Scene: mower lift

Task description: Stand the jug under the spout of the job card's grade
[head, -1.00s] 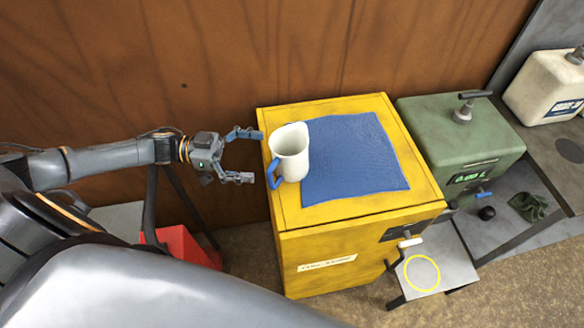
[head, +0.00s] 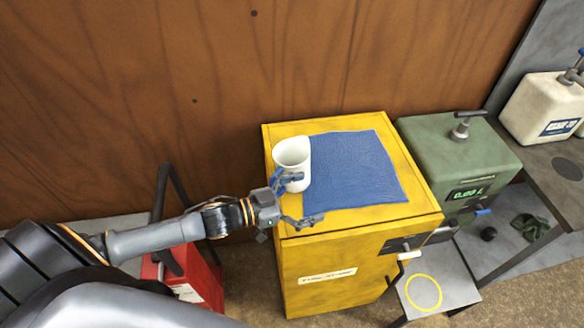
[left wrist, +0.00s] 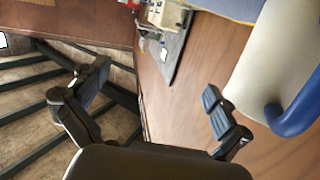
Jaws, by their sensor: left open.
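The white jug (head: 291,152) stands upright on the yellow cabinet (head: 320,250), at the left edge of a blue cloth (head: 355,170). Its blue handle is partly hidden by a finger in the head view. My left gripper (head: 304,202) is open and empty at the jug's near side, one finger beside the handle. In the left wrist view the jug (left wrist: 262,60) and its blue handle (left wrist: 300,108) lie right of both fingers of the gripper (left wrist: 158,97), outside the jaws. A pale spout (head: 411,254) projects from the cabinet's right side. My right gripper is out of view.
A plate with a yellow ring (head: 423,292) sits low by the spout. A green tank (head: 455,150) with a blue tap and a 0.00 L display stands right. A white can (head: 540,105) stands farther right. A red box (head: 190,280) is at the lower left.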

